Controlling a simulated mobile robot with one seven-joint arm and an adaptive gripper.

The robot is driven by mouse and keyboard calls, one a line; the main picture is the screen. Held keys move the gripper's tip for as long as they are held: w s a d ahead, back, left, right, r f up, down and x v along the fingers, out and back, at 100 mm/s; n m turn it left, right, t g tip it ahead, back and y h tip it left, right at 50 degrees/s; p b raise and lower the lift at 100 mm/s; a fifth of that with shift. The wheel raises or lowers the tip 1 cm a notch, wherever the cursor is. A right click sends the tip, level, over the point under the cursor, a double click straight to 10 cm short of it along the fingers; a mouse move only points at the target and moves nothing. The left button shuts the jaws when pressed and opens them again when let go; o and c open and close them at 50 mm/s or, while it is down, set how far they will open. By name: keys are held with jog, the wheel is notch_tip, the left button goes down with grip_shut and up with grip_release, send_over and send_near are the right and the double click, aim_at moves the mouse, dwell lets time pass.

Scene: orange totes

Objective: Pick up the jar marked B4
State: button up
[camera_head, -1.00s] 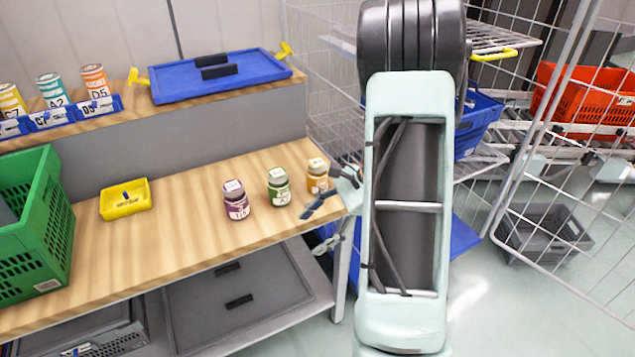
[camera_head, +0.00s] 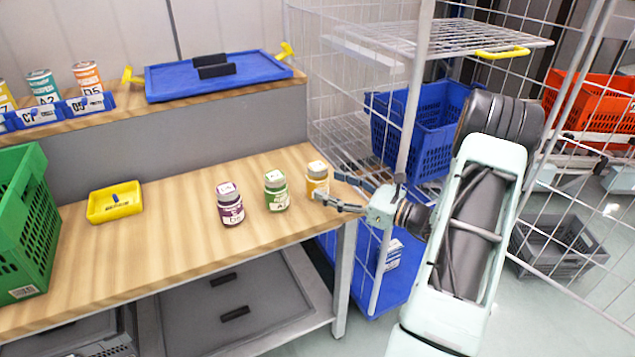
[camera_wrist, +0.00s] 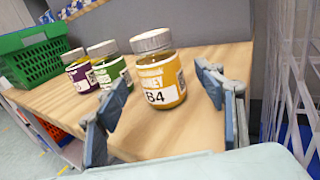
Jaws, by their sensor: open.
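The jar marked B4 (camera_wrist: 159,72) holds something yellow-orange and has a grey lid. It stands upright on the wooden bench near its right end, and in the head view the jar (camera_head: 317,179) is the rightmost of three. My gripper (camera_wrist: 162,105) is open in the wrist view, with a blue-grey finger on either side of the picture. The jar appears between the fingers and a little beyond them, with no clear contact. In the head view my gripper (camera_head: 326,191) reaches in from the right at jar height.
A green-labelled jar (camera_head: 276,191) stands just left of B4, and a purple jar (camera_head: 230,205) stands further left. A yellow tray (camera_head: 116,203) and a green crate (camera_head: 25,225) are on the bench's left. A wire cage (camera_head: 345,100) stands close on the right.

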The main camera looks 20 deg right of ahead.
aim_at(317, 179)
jog(key=x, duration=0.4)
jog(key=shift+w+a+r+b, duration=0.2)
jog(key=shift+w+r+b, duration=0.1)
jog(key=shift+b, duration=0.1)
jog(key=shift+c, duration=0.3)
jog(key=c, duration=1.5)
